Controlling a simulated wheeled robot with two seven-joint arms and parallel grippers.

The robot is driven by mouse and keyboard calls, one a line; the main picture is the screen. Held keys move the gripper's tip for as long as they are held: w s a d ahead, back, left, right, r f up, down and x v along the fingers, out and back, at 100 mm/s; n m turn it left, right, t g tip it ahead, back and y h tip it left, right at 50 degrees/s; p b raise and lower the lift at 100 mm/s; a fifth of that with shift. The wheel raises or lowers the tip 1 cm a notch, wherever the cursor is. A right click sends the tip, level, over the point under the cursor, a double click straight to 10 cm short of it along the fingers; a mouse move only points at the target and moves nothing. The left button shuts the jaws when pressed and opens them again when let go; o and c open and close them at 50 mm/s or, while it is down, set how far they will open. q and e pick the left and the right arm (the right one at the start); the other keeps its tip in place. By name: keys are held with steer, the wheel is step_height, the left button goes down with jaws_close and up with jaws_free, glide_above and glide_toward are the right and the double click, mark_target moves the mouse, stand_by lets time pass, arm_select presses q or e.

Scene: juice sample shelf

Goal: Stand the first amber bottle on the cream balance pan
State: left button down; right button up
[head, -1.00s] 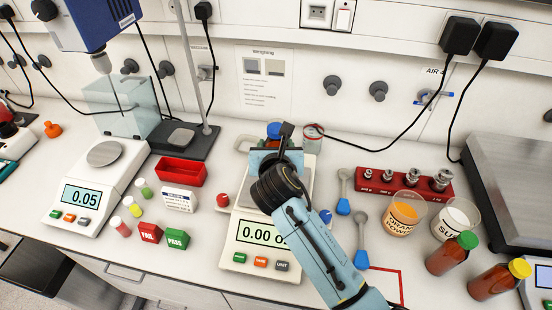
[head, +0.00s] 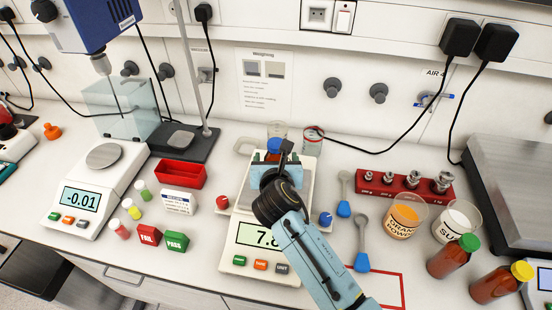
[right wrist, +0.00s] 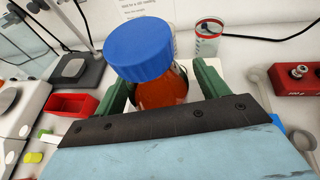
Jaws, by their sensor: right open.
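The blue-capped amber bottle (right wrist: 160,92) stands upright in the right wrist view, between the two green fingers of my right gripper (right wrist: 162,85). A gap shows beside the bottle, and the fingers are open around it. In the head view the blue cap (head: 274,145) shows just beyond my right gripper (head: 277,163), which hides most of the bottle and much of the pan. The bottle is over the pan area of the cream balance (head: 229,250). Its base is hidden, but the partly covered display (head: 260,234) reads about 7.8. My left gripper is not in view.
Amber bottles with green (head: 453,257) and yellow (head: 500,283) caps stand at the right.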

steer(key=shift+r, duration=0.15)
steer(key=v, duration=1.2)
steer(key=shift+p, duration=0.4)
